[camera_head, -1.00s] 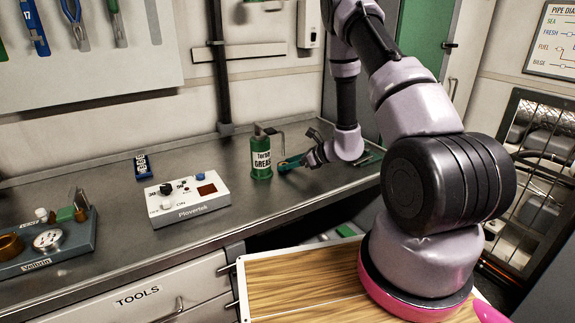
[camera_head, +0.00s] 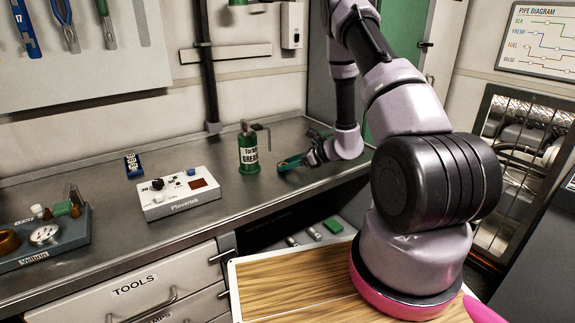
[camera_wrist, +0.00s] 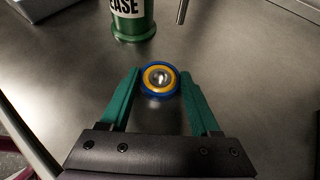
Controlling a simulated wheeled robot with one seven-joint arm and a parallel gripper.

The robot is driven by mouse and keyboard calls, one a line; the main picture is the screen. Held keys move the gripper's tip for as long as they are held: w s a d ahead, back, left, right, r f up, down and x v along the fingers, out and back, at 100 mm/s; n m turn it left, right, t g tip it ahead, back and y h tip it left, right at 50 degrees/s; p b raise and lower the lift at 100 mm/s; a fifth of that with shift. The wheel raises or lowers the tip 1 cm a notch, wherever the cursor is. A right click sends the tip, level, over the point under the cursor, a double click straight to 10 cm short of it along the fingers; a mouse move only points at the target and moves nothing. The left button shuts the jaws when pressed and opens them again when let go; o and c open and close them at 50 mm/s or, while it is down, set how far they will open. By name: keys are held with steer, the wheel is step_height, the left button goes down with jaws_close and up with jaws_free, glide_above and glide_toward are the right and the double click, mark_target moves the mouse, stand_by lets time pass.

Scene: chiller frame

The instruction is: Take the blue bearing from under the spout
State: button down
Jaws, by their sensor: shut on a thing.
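The blue bearing (camera_wrist: 160,78) has a blue outer ring, a yellow ring inside it and a shiny metal centre. In the wrist view it sits between the tips of my gripper's green fingers (camera_wrist: 161,85), which are shut on it. Whether it touches the bench below cannot be told. The green grease can (camera_head: 248,151) stands upright on the bench behind it; its base also shows in the wrist view (camera_wrist: 133,20). Its thin spout (camera_wrist: 182,11) comes down ahead and to the right of the bearing. In the head view my gripper (camera_head: 284,163) is right of the can, and the bearing is hard to see.
A white Plovertek control box (camera_head: 179,196) and a small blue item (camera_head: 133,165) lie left of the can on the metal bench (camera_head: 130,240). A grey Velbrin tray (camera_head: 70,233) with a gauge is at far left. Bare bench lies before the can.

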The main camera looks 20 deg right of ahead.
steer(key=shift+c, duration=0.2)
jaws_free()
steer(key=v, duration=1)
steer(key=shift+s+d+r, duration=0.2)
steer(key=shift+s+d, duration=0.05)
